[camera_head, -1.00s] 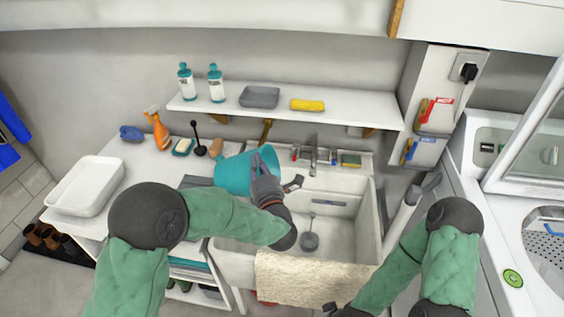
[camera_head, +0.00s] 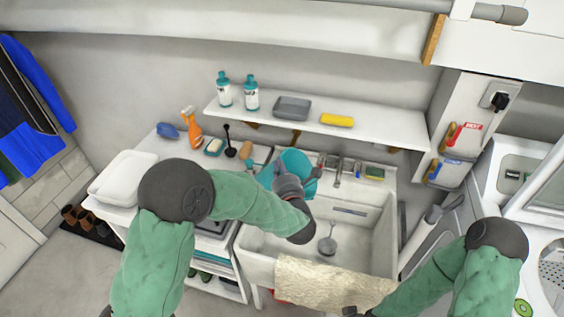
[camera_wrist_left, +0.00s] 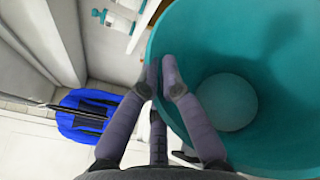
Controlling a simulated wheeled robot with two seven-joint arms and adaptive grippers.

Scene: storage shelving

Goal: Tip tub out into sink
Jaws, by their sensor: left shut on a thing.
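The teal tub (camera_head: 292,160) is held tilted at the sink's back left corner, in the head view. My left gripper (camera_head: 287,181) is shut on the tub's wall and hides part of it. In the left wrist view the fingers (camera_wrist_left: 163,78) pinch the rim of the tub (camera_wrist_left: 270,60). Its smooth inside and paler round bottom show, with no loose contents visible. The white sink (camera_head: 362,248) has a grey round-headed tool (camera_head: 327,246) in its basin. My right gripper (camera_head: 352,311) is cut off at the bottom edge, so its jaws cannot be made out.
The tap (camera_head: 338,172) stands behind the sink, and a beige towel (camera_head: 325,288) hangs over its front. A shelf (camera_head: 385,130) with bottles, a grey tray and a yellow cloth runs above. An orange spray bottle (camera_head: 193,128) and a white basin (camera_head: 122,178) stand on the left counter.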

